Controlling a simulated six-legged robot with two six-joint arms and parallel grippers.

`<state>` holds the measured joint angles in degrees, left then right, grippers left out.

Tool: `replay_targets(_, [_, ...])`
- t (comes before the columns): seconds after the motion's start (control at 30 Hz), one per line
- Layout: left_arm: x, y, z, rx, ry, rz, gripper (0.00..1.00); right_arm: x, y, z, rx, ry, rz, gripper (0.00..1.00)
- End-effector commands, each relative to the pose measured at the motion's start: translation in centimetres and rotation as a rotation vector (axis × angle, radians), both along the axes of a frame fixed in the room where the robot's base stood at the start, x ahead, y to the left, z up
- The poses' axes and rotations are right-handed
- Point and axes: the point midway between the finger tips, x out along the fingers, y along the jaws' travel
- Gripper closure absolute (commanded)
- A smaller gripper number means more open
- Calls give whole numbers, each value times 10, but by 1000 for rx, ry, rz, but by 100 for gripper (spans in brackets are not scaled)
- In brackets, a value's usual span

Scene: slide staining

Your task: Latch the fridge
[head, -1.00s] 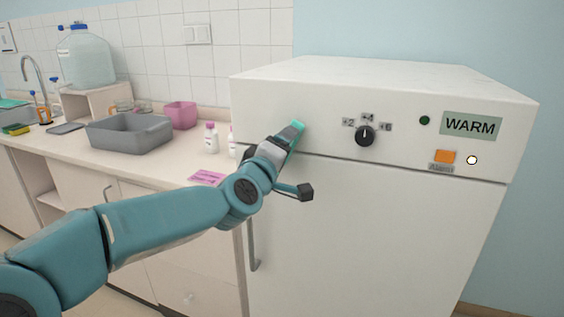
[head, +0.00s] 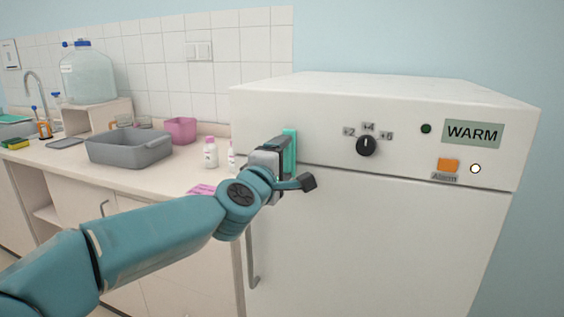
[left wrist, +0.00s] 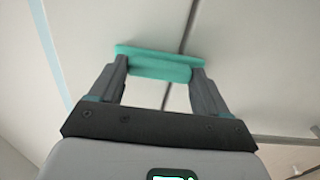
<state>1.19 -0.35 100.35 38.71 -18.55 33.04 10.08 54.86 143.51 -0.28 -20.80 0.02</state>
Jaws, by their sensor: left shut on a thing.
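The white fridge (head: 380,240) has a door seam below its control panel. A teal latch bar (head: 290,151) stands upright on the front near the left edge, at the seam. In the left wrist view the teal bar (left wrist: 155,64) lies crosswise over the dark seam. My left gripper (left wrist: 158,78) is shut on the bar, with a finger at each end. In the head view the gripper (head: 279,158) hides part of the bar. The door looks closed along the visible seam. My right gripper is not in view.
The panel has a black knob (head: 367,146), an orange alarm button (head: 448,165) and a WARM display (head: 473,133). A grey door handle (head: 252,262) hangs below my gripper. Left, the counter holds a grey tub (head: 128,150), pink container (head: 180,130) and white bottle (head: 210,154).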

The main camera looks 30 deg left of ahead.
Motion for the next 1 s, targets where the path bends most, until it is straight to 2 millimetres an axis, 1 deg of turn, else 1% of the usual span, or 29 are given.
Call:
replay_targets(0.23, [0, 0, 1, -8, -3, 0, 54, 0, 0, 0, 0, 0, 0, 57])
replay_targets(0.27, [0, 0, 1, -7, -3, 0, 14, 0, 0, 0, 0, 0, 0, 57])
replay_targets(0.3, [0, 0, 1, -7, -3, 0, 1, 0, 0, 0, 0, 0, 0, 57])
replay_targets(0.53, [0, 0, 0, -4, -2, 0, 0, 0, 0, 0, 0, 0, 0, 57])
replay_targets(0.67, [-9, -2, 1, -4, -2, 0, 0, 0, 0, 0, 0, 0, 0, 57])
replay_targets(0.77, [-28, -6, 2, -2, -4, 0, 0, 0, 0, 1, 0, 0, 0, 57])
replay_targets(1.0, [-90, -22, 5, -5, -5, -2, 0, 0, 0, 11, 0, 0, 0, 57])
